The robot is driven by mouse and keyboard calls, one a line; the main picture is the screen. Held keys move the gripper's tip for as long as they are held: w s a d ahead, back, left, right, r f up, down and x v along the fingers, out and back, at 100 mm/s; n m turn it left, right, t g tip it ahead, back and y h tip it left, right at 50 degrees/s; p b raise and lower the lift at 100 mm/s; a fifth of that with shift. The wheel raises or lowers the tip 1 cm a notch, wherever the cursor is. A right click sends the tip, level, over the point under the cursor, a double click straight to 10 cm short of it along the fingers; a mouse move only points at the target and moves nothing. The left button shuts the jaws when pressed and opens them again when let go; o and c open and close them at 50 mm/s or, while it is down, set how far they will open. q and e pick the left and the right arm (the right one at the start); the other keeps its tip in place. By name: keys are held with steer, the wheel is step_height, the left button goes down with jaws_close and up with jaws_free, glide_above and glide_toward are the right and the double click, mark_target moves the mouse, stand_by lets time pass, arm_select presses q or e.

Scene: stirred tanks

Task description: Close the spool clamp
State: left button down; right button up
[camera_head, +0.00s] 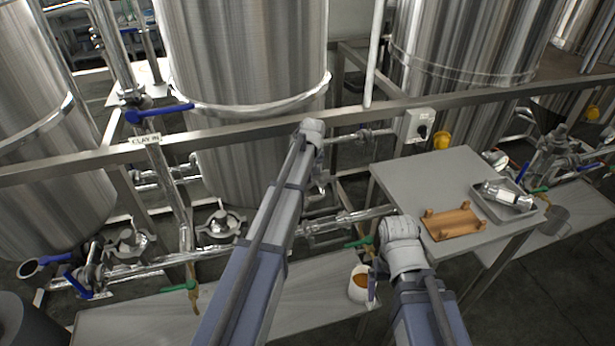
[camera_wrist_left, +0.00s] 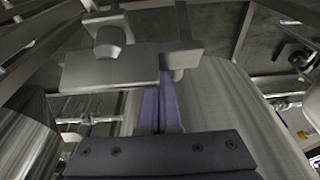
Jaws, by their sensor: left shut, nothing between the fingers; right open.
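A bright steel pipe run (camera_head: 345,218) with ring-like fittings crosses low, between my two arms in the head view. I cannot tell which fitting is the spool clamp or whether it is open; part of the run is behind my left arm. My left gripper is mostly hidden by its wrist in the head view. In the left wrist view my left gripper (camera_wrist_left: 158,66) is shut and empty.
A grey side table (camera_head: 430,175) at the right carries a brown wooden rack (camera_head: 453,221) and a tray (camera_head: 486,206) with a clear-and-metal piece. Tall steel tanks (camera_head: 245,90) stand behind a horizontal rail (camera_head: 240,135). Valves with blue handles (camera_head: 160,113) and green handles (camera_head: 180,288) stick out.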

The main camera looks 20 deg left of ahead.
arm_select(q)
steer(key=shift+s, duration=0.1)
steer(key=shift+s+d+r, duration=0.15)
